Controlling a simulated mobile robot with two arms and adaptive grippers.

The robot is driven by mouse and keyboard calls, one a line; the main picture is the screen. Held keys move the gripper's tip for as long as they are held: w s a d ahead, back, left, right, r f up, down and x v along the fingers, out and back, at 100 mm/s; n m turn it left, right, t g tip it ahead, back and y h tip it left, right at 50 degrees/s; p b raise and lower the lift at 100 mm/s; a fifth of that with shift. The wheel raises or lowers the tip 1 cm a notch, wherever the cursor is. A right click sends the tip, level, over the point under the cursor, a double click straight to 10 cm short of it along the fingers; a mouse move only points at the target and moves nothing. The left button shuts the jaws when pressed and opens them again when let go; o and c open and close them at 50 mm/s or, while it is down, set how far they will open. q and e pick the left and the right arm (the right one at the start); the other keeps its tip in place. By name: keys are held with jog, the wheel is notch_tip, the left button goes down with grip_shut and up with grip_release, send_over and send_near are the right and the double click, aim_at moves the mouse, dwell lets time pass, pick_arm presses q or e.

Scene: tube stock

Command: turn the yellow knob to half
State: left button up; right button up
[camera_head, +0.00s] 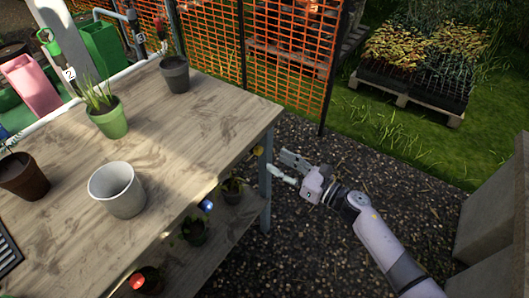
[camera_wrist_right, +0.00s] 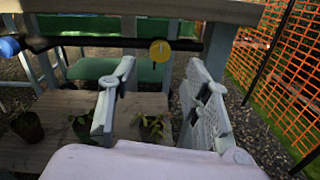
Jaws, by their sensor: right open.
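The yellow knob (camera_head: 257,150) sits just below the right end of the wooden table's front edge. In the right wrist view the yellow knob (camera_wrist_right: 160,51) is a round disc on a dark bar under the tabletop, with a small pale mark on its face. My right gripper (camera_head: 284,166) is open and empty, a little to the right of the knob in the head view. In the right wrist view the gripper (camera_wrist_right: 160,82) has its fingers spread, with the knob showing beyond the gap between them, apart from both. My left gripper is not in view.
A blue knob (camera_head: 206,205) and a red knob (camera_head: 137,281) sit along the same edge. Potted plants stand on the lower shelf (camera_head: 225,230). The table leg (camera_head: 265,185) is close to my right gripper. Pots, including a white one (camera_head: 117,190), stand on the tabletop.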

aim_at(261, 152)
jog(key=x, duration=0.6)
jog(key=shift+a, duration=0.1)
jog(key=shift+c, duration=0.2)
grip_shut()
